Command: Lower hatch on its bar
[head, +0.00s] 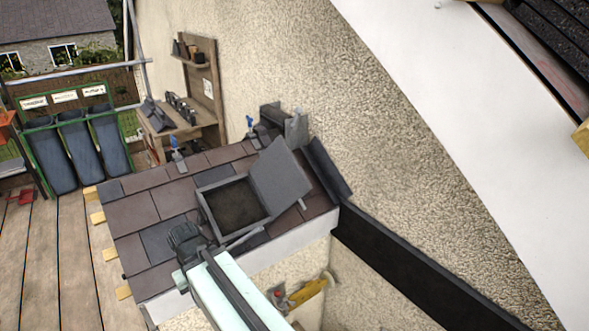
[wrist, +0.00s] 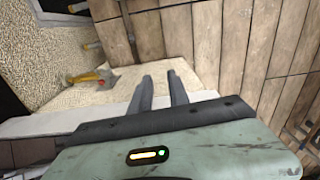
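The hatch is a grey box frame (head: 204,217) set in the slate roof, with a dark opening (head: 236,204). Its grey lid (head: 280,180) stands raised and tilted toward the wall side. A small pale stub (head: 302,204) shows at the lid's lower right edge. A thin grey bar (head: 245,238) lies near the frame's front corner; I cannot tell whether it is joined to the hatch. My gripper (head: 184,238) is over the front edge of the roof, left of the bar. In the wrist view its two fingers (wrist: 162,88) are apart with nothing between them. The hatch does not show in that view.
Blue-handled clamps (head: 176,155) stand along the roof's upper edge. A rough wall (head: 400,150) bounds the right. Wooden deck (head: 45,260) and bins (head: 78,155) are at left.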

